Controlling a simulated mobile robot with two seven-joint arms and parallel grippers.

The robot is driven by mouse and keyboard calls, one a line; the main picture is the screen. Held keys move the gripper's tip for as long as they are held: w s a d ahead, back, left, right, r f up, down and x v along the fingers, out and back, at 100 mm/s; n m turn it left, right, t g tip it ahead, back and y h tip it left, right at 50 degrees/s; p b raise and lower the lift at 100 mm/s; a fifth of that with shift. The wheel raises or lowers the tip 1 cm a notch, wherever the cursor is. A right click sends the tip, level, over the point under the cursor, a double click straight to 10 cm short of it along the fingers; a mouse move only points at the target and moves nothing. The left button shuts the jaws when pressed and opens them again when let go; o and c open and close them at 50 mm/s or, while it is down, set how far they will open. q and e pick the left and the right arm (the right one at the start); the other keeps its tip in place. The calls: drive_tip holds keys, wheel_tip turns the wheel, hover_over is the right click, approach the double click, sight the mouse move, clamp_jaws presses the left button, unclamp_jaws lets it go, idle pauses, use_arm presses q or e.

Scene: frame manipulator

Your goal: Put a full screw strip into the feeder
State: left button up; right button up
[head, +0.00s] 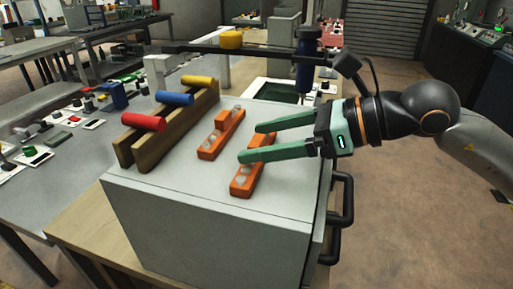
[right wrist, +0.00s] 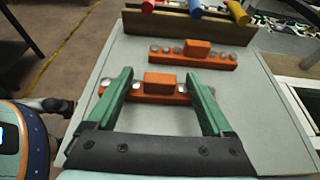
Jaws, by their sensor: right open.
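Two orange screw strips with round grey screw heads and a raised orange block lie on the grey cabinet top. The nearer strip (head: 241,186) is partly hidden by my right gripper (head: 249,142) in the head view. In the right wrist view the nearer strip (right wrist: 157,87) lies between the open green fingers, which do not grip it. The farther strip (head: 213,145) lies apart from the fingers; it also shows in the right wrist view (right wrist: 196,52), with several screw heads. I cannot tell for sure which thing is the feeder. My left gripper is out of view.
A wooden rack (head: 150,152) with red (head: 144,122), blue (head: 175,99) and yellow (head: 197,81) cylinders stands along the cabinet's left side. A dark blue upright device (head: 305,62) and a dark green tray (head: 280,93) are behind. Black handles (head: 345,205) stick out at right.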

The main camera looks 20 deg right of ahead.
drive_tip(key=shift+x, duration=0.8)
drive_tip(key=shift+c, duration=0.2)
clamp_jaws()
